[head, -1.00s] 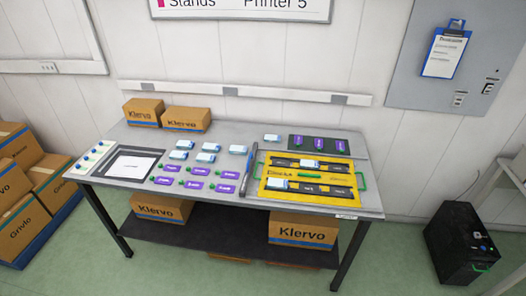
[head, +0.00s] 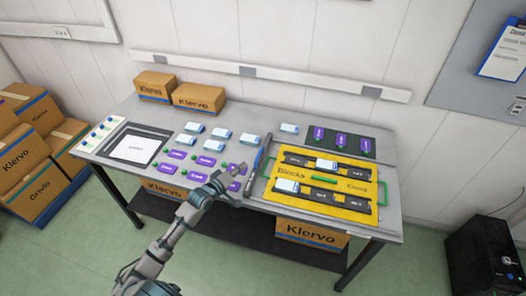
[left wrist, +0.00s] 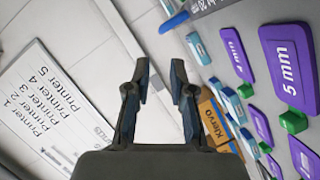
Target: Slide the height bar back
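My left gripper (head: 226,187) is over the front of the table, near the purple cards and left of the yellow tray (head: 290,203). In the left wrist view its two fingers (left wrist: 160,78) are apart with nothing between them. A long grey-and-blue bar-like item (head: 258,160) lies between the cards and the tray. No part is clearly marked as the height bar. My right gripper is not in view.
White-and-blue ink blocks (head: 221,138) and purple cards with green tabs (head: 206,161) lie in the table's middle. A dark mat with purple cards (head: 341,141) is behind the tray. Cardboard boxes (head: 198,98) stand at the back left. A black-framed pad (head: 105,143) lies at left.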

